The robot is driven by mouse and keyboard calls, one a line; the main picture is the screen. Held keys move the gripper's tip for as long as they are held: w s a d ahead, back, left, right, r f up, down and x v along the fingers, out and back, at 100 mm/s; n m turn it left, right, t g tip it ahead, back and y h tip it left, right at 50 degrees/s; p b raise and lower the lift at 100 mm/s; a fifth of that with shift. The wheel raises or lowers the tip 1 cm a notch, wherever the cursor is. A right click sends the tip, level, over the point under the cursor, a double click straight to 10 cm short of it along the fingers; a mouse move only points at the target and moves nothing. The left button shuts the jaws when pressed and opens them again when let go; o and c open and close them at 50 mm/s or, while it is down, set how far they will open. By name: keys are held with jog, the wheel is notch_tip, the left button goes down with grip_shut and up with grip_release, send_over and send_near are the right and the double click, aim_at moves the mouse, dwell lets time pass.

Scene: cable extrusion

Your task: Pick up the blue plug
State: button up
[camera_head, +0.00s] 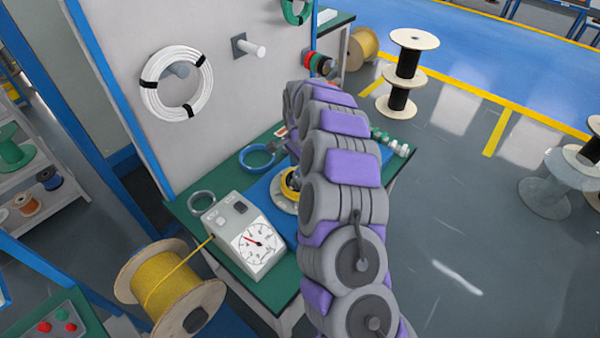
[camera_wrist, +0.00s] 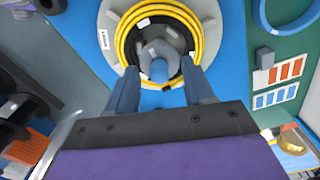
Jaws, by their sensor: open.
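A small blue piece that looks like the blue plug (camera_wrist: 159,70) shows in the wrist view, in the middle of a coil of yellow cable (camera_wrist: 126,38). A grey hub (camera_wrist: 157,50) sits just above it in the picture. My gripper (camera_wrist: 160,67) is open, its two blue-grey fingers reaching over the near part of the coil, one on each side of the blue piece. I see no contact between fingers and piece. In the head view the yellow coil (camera_head: 290,184) is partly covered by my arm, and the plug cannot be made out.
The coil rests on a round pale base (camera_wrist: 113,20) on a blue mat (camera_head: 262,193) over a green bench (camera_head: 284,297). A gauge box (camera_head: 243,235) stands left of the coil. A blue cable ring (camera_head: 257,157) lies behind. A yellow cable spool (camera_head: 165,280) stands at front left.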

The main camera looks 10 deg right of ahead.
jog(key=shift+c, duration=0.4)
grip_shut()
jog(key=shift+r+p, duration=0.65)
jog(key=shift+r, duration=1.25)
jog(key=s+r+p, duration=0.1)
jog(key=s+p, duration=0.1)
jog(key=s, duration=1.4)
jog(key=shift+r, duration=0.15)
jog(key=c, duration=0.6)
grip_release()
jog(key=shift+c, duration=1.1)
